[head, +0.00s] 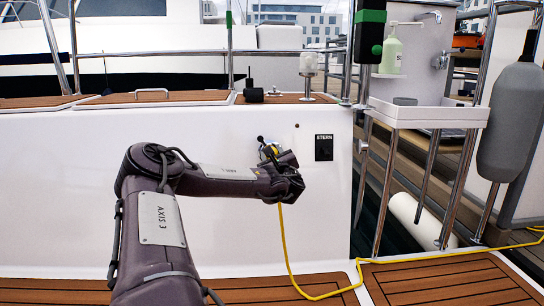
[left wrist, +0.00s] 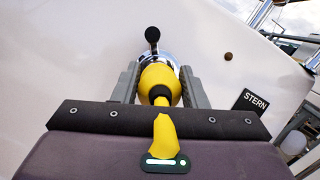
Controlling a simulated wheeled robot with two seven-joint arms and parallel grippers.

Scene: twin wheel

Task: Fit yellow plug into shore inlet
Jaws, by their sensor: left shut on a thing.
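The yellow plug (left wrist: 157,77) is between the fingers of my left gripper (left wrist: 159,69), which is shut on it. The chrome shore inlet (left wrist: 172,58) is on the white hull wall directly ahead of the plug, with a black-knobbed lever (left wrist: 152,36) standing up above it. The plug's front overlaps the inlet and hides its opening; I cannot tell how deep the plug sits. In the head view my left gripper (head: 277,157) is at the wall and hides most of the plug. A yellow cable (head: 284,237) hangs from it. My right gripper is not in view.
A black STERN label (head: 323,147) is on the wall right of the inlet. The cable runs over the teak deck (head: 440,280) to the right edge. A white sink stand (head: 428,113), a rail and a grey fender (head: 512,120) are at the right.

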